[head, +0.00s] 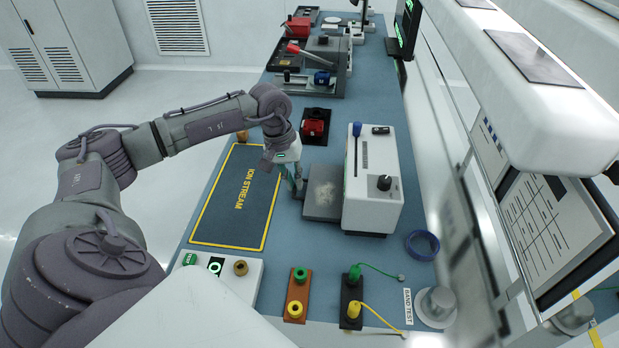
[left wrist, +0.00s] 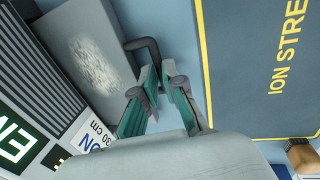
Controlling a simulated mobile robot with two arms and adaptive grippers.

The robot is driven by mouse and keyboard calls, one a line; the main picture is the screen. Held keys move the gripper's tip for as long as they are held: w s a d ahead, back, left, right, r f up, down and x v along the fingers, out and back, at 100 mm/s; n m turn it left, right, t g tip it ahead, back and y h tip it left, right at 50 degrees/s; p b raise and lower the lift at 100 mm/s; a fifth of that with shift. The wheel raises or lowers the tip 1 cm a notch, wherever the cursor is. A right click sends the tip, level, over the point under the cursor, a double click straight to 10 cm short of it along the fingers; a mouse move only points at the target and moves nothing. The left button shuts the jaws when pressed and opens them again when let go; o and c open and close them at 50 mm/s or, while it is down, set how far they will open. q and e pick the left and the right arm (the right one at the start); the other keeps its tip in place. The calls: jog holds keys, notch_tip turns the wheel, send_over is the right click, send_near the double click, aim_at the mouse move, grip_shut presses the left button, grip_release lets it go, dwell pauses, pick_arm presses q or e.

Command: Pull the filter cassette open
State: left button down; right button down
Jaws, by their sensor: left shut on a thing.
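The filter cassette (head: 323,198) is a flat grey tray with a pale dusty patch on top. It sticks out from the left side of a white ionizer box (head: 372,200). In the left wrist view the cassette (left wrist: 60,25) shows at upper left, with its dark bracket handle (left wrist: 150,44) on its outer edge. My left gripper (head: 298,184) is at this outer edge. In the left wrist view its teal-padded fingers (left wrist: 163,82) are closed on the handle, hiding part of it. My right gripper is in neither view.
The blue mat marked ION STREAM (head: 238,235) lies left of the cassette, with bare bench between them. A red device (head: 314,126) stands behind. A blue ring (head: 422,244) and plug blocks (head: 297,294) are nearer the front.

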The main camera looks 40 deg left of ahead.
pick_arm(q)
jog(key=c, duration=1.5)
grip_release()
jog(key=shift+w+d, duration=0.15)
jog(key=shift+r, duration=0.1)
jog(key=r, duration=0.4)
jog(key=s+a+r, duration=0.1)
jog(key=r, duration=0.2)
jog(key=a+r, duration=0.1)
jog(key=r, duration=0.3)
jog(key=shift+s+r, duration=0.15)
jog(key=shift+r, duration=0.15)
